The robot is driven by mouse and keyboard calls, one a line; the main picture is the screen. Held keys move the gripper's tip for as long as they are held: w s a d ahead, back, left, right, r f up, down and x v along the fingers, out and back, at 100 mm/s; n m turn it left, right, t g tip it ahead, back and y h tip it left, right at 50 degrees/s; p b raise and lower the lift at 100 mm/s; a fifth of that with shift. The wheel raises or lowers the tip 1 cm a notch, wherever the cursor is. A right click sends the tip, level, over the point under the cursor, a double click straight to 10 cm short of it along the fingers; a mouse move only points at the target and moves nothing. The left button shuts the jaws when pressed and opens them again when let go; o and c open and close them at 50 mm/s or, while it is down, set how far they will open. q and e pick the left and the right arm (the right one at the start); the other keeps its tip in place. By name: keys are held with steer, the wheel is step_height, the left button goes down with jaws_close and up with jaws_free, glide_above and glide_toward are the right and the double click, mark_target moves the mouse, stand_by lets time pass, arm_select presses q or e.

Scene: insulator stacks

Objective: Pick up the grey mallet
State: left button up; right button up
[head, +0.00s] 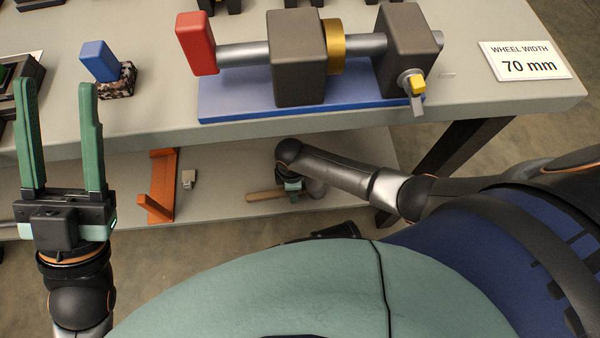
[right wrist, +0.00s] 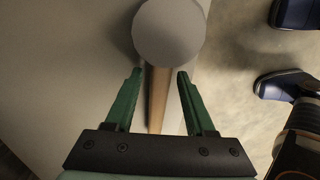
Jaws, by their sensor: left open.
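The grey mallet's wooden handle (head: 264,195) shows on the lower shelf, partly hidden by my right arm. Its round grey head (right wrist: 168,32) shows at the top of the right wrist view, with the handle (right wrist: 158,98) running down from it. My right gripper (right wrist: 159,72) is open, with one green finger on each side of the handle and a gap on both sides. In the head view my right gripper (head: 291,185) is small and mostly hidden by its own wrist. My left gripper (head: 57,85) is open and empty, raised in front of the upper table at the left.
The upper table (head: 470,120) overhangs the lower shelf (head: 225,170). An orange bracket (head: 160,190) and a small beige piece (head: 188,179) lie on the shelf. Above are a shaft fixture on a blue base (head: 240,105), a blue-topped block (head: 98,60) and a "70 mm" sign (head: 525,62).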

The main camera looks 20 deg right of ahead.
jaws_close()
arm_select(q)
steer(key=shift+r, duration=0.1)
stand_by(0.4)
arm_select(e)
step_height(320, 180, up, 9)
steer(key=p, duration=0.5)
steer(key=shift+f, duration=0.1)
arm_select(q)
step_height(320, 180, up, 6)
steer(key=p, duration=0.1)
steer(key=shift+a+r+m, duration=0.15)
steer(key=shift+a+m, duration=0.25)
arm_select(e)
steer(key=shift+r, duration=0.65)
arm_select(q)
steer(key=shift+s, duration=0.1)
arm_select(e)
steer(key=shift+c, duration=2.2)
jaws_free()
jaws_close()
